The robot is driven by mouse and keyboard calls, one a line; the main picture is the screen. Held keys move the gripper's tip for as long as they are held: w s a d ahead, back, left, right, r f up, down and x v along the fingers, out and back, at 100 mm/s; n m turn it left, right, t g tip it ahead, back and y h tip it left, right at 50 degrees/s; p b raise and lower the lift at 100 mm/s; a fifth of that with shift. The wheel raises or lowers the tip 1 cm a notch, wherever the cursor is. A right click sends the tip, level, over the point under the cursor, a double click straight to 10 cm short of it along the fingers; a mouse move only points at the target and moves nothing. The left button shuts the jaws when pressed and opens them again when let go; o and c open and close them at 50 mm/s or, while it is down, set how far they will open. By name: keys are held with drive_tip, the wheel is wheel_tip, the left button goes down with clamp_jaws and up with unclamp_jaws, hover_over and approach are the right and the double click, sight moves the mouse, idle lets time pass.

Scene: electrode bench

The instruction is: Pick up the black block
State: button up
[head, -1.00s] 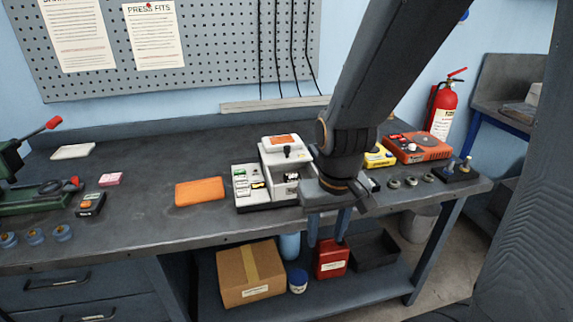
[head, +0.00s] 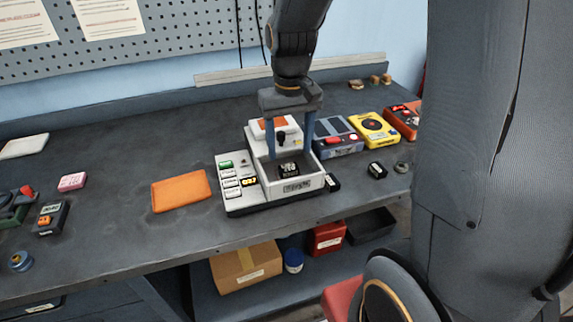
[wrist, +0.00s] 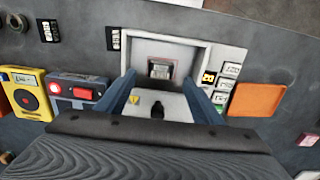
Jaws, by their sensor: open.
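A small black block (head: 289,168) with pale marks on its face sits in the open white recess of the grey-white machine (head: 252,205). It shows in the wrist view (wrist: 160,68), ahead between my fingertips. Two other small black blocks lie on the bench right of the machine: one (head: 332,182) close beside it, one (head: 377,170) farther right. They also show left of the machine in the wrist view (wrist: 113,38), (wrist: 48,31). My gripper (head: 289,153) is open and empty over the recess, a blue finger on either side. The exact height above the block is unclear.
A grey device (head: 338,138) with a red button and a yellow device (head: 375,130) stand right of the machine. An orange tray (head: 181,190) lies left of it. The machine's low walls and black knob (wrist: 157,111) are close to the fingers. Bare bench lies in front of the orange tray.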

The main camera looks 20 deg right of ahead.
sight(289, 167)
drive_tip(key=shift+w+f+p, duration=0.15)
drive_tip(key=shift+f+p, duration=0.85)
drive_tip(key=shift+f, duration=2.15)
drive_tip(key=shift+c, duration=0.2)
drive_tip(key=c, duration=1.4)
drive_tip(key=shift+r, duration=0.1)
